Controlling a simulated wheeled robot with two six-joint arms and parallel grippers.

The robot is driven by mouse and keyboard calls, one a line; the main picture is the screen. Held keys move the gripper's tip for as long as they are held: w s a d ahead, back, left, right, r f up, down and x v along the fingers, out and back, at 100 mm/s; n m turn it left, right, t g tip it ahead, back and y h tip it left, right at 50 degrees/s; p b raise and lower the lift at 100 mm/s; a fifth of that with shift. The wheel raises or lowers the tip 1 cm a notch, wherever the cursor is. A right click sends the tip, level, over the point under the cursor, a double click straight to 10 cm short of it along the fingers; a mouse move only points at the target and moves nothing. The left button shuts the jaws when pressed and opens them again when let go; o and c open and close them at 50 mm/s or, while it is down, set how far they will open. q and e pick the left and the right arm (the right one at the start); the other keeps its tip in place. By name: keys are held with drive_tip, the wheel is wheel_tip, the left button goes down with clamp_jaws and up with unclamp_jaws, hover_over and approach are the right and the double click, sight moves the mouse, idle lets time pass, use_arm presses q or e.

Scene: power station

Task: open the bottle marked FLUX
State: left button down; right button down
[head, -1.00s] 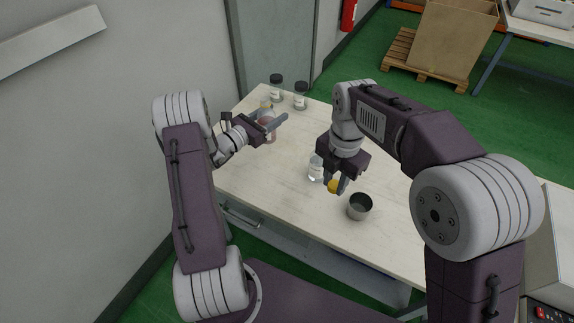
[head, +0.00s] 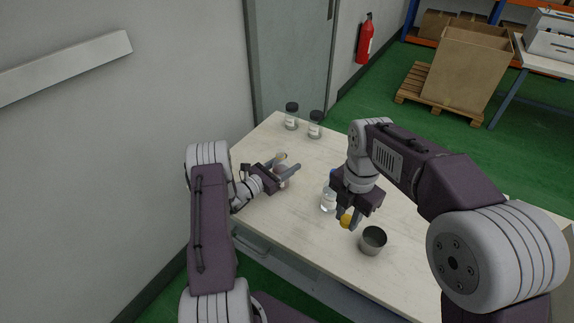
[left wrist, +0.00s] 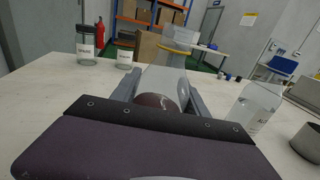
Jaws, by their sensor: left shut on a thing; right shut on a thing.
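My left gripper (head: 285,171) is shut on a clear bottle (head: 281,183) with a yellow piece at its top. In the left wrist view this bottle (left wrist: 163,78) stands between the fingers, with reddish-brown contents low down and a yellow ring near the top. My right gripper (head: 350,221) points down and is shut on a small round yellow piece (head: 346,218), close to the metal cup. A clear bottle (head: 328,201) with a white label stands on the table between the grippers, beside the right one. I cannot read FLUX on any label.
An open metal cup (head: 373,241) stands right of the right gripper. Two dark-lidded jars (head: 291,117) (head: 315,126) stand at the table's (head: 300,236) far end. The wall is close on the left. The table's middle is mostly clear.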

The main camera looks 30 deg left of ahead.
use_arm(q)
drive_tip(key=shift+r, duration=0.1)
drive_tip(key=shift+d, duration=0.1)
drive_tip(key=c, duration=0.6)
unclamp_jaws()
